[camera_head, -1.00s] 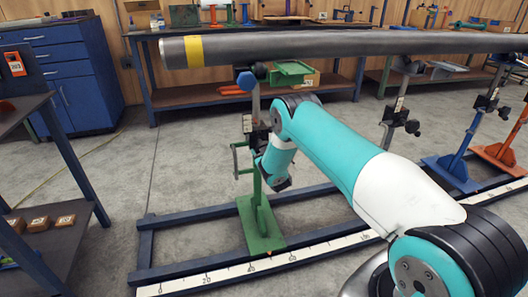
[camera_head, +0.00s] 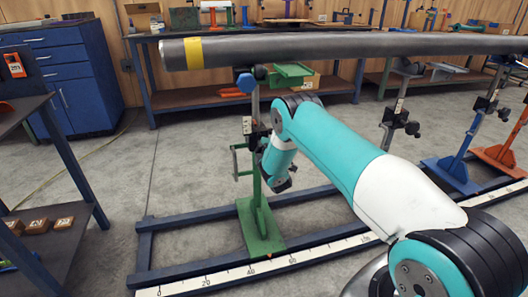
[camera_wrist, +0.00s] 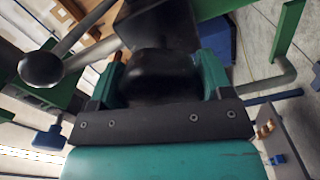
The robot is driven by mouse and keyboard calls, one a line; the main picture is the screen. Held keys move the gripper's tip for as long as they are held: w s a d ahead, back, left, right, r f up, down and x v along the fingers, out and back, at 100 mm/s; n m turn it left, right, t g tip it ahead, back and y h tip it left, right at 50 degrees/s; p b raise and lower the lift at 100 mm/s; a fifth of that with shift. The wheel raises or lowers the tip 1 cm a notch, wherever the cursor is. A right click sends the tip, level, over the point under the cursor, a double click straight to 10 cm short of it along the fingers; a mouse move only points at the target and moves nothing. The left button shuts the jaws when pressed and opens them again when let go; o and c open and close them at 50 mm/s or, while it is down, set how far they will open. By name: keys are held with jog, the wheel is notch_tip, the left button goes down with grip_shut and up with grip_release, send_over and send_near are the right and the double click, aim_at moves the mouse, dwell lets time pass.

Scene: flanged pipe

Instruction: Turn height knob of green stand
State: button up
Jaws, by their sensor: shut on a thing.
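The green stand (camera_head: 260,232) stands upright on the blue rail frame, with its post rising under the left end of the dark pipe (camera_head: 330,45). A blue hand knob (camera_head: 246,83) is near the top of the post. In the wrist view, my gripper (camera_wrist: 160,76) has its two teal fingers on either side of a rounded black knob (camera_wrist: 158,68) and is shut on it. A dark block on the stand sits just beyond the knob. In the head view my wrist is beside the middle of the post and hides the knob and fingers.
A blue stand (camera_head: 450,170) and an orange stand (camera_head: 497,157) stand farther right along the rails. A white scale strip (camera_head: 300,256) runs along the front rail. A dark shelf table (camera_head: 75,215) is at the left. The floor between is clear.

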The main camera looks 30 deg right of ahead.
jog(key=n, duration=0.6)
dwell(0.6)
jog(key=o, duration=0.9)
jog(key=shift+s, duration=0.1)
